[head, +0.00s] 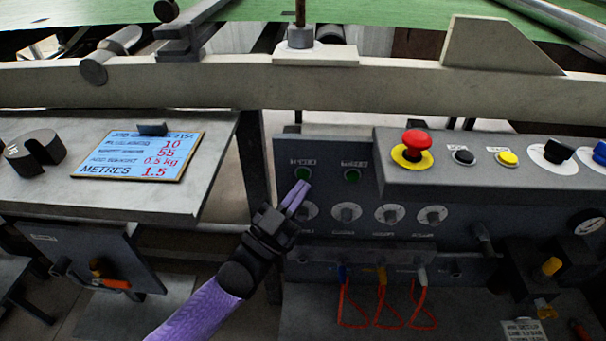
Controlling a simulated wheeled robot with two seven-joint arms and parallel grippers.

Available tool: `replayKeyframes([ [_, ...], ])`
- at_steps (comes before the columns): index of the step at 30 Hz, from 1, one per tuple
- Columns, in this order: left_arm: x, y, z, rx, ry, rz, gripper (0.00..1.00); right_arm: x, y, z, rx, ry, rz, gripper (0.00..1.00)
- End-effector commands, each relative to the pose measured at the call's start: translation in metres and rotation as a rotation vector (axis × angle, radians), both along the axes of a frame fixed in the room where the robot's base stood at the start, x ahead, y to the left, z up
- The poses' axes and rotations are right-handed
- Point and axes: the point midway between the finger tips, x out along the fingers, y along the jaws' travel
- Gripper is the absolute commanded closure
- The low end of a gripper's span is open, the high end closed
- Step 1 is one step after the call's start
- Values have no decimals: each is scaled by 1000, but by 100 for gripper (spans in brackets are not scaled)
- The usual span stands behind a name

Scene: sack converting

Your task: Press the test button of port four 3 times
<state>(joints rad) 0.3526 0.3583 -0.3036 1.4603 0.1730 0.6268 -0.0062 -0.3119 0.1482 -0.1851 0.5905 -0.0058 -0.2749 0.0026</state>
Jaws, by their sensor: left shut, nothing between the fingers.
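Two green buttons sit on the upper left of the grey control panel (328,193): a left green button (303,174) and a right green button (352,176). Each has a small label above it, too small to read, so I cannot tell which belongs to port four. My left gripper (300,189) has purple fingers, shut and empty. Its tips are just below the left green button in the picture; I cannot tell whether they touch it. My right gripper is not in view.
Below the buttons is a row of several round dials (390,215), then plugs with red hoses (381,300). A red mushroom button (417,143) stands on the raised console to the right. A blue-and-white sign (138,156) lies on the left table. A beige beam (220,84) crosses behind.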

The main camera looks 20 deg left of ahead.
Motion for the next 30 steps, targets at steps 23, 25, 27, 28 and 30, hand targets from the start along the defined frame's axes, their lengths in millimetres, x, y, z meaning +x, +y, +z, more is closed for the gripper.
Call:
replayKeyframes([
  [23,0,0,0,0,0,0,100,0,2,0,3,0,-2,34],
  [25,0,0,0,0,0,0,100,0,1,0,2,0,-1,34],
  [27,0,0,0,0,0,0,100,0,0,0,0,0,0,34],
  [28,0,0,0,0,0,0,100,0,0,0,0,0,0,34],
  [30,0,0,0,0,0,0,100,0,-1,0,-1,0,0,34],
])
